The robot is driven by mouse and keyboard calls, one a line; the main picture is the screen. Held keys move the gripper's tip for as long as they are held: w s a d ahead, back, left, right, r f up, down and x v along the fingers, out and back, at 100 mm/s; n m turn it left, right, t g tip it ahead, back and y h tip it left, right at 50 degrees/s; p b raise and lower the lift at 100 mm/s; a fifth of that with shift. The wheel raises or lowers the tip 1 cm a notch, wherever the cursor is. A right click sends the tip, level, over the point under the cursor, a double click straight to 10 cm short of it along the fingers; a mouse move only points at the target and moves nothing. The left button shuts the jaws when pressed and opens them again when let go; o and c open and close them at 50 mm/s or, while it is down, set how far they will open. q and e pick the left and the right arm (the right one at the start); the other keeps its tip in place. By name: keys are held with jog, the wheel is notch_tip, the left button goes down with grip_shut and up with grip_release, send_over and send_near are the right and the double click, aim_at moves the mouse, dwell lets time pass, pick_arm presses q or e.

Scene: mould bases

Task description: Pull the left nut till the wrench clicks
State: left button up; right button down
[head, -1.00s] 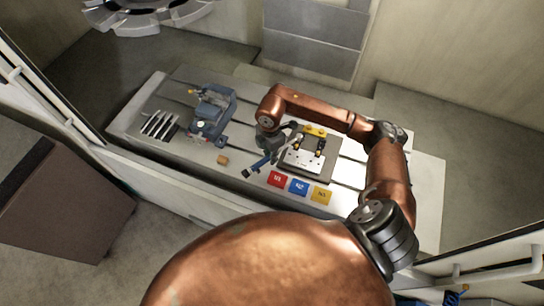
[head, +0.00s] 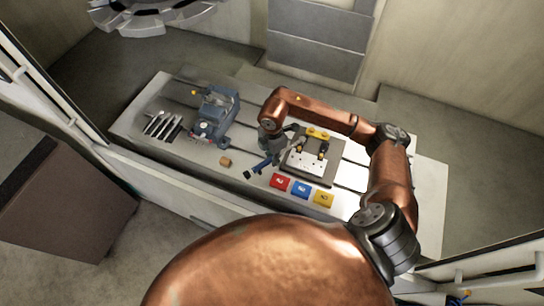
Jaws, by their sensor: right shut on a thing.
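My right gripper (head: 277,154) is shut on the wrench, near its blue handle (head: 262,165). The wrench's dark end points toward the table's front edge, and its other end reaches toward the left side of the mould base (head: 307,163). The mould base is a pale block on a grey plate, with yellow and black clamps on it. The left nut is too small and too covered by gripper and wrench to make out. I cannot tell whether the wrench head sits on it. My left gripper is not in view.
A blue-grey vice (head: 213,117) stands left of the wrench on the slotted table (head: 348,204). A slotted rack (head: 162,125) is farther left. A small tan block (head: 225,161) and red (head: 280,182), blue (head: 301,189) and yellow (head: 323,198) tiles lie near the front edge.

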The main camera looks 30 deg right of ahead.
jog(key=shift+r+p, duration=1.4)
jog(key=shift+r, duration=0.7)
